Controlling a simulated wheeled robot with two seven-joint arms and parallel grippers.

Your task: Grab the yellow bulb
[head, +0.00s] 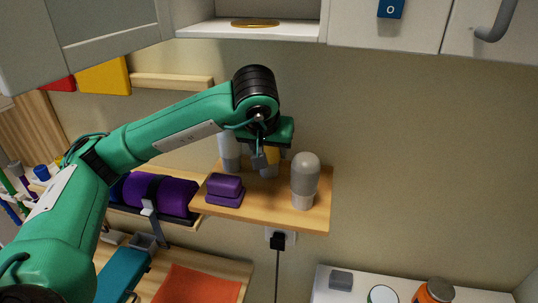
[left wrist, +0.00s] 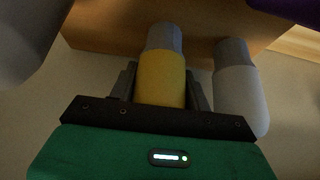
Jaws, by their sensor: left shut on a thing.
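The yellow bulb (left wrist: 161,76) has a grey end and lies between the fingers of my left gripper (left wrist: 162,88) in the left wrist view. My left gripper is shut on it. In the head view my left gripper (head: 265,158) is over the small wooden shelf (head: 262,208), and only a bit of the yellow bulb (head: 270,158) shows behind the fingers. I cannot tell whether the bulb touches the shelf. My right gripper is not in view.
A grey bulb (head: 305,175) stands right of my gripper, and a white-grey one (head: 229,150) stands close on its left. A purple block (head: 224,188) sits at the shelf's left front. A cabinet (head: 262,29) hangs above.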

